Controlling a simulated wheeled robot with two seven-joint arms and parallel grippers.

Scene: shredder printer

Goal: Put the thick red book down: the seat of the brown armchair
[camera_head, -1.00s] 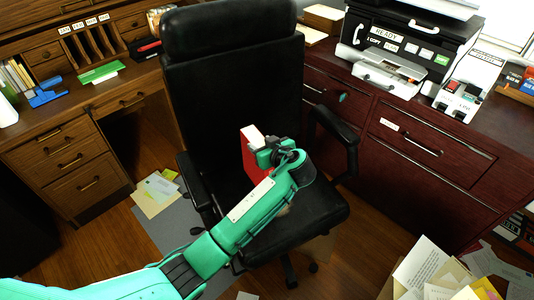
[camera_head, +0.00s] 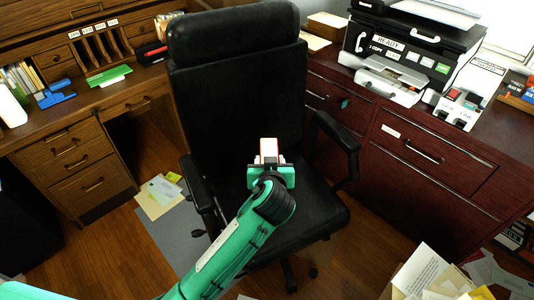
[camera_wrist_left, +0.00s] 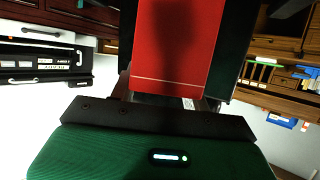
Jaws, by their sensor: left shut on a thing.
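The thick red book (camera_head: 268,148) is gripped by my left gripper (camera_head: 270,166), which is shut on it. In the head view it shows as a small end with pale pages and red edges, mostly hidden by the gripper. In the left wrist view the red cover (camera_wrist_left: 180,42) fills the top middle. The chair seat (camera_head: 302,215) is black, not brown, on a black swivel armchair with a tall backrest (camera_head: 238,115). The gripper and book appear over the seat, in front of the backrest; their height above it is unclear. My right gripper is not in view.
The chair's armrests (camera_head: 338,133) stand on both sides of the seat. A wooden desk (camera_head: 70,145) is at left, a dark red cabinet (camera_head: 430,165) with a printer (camera_head: 405,55) at right. Loose papers (camera_head: 455,275) lie at lower right. The seat looks clear.

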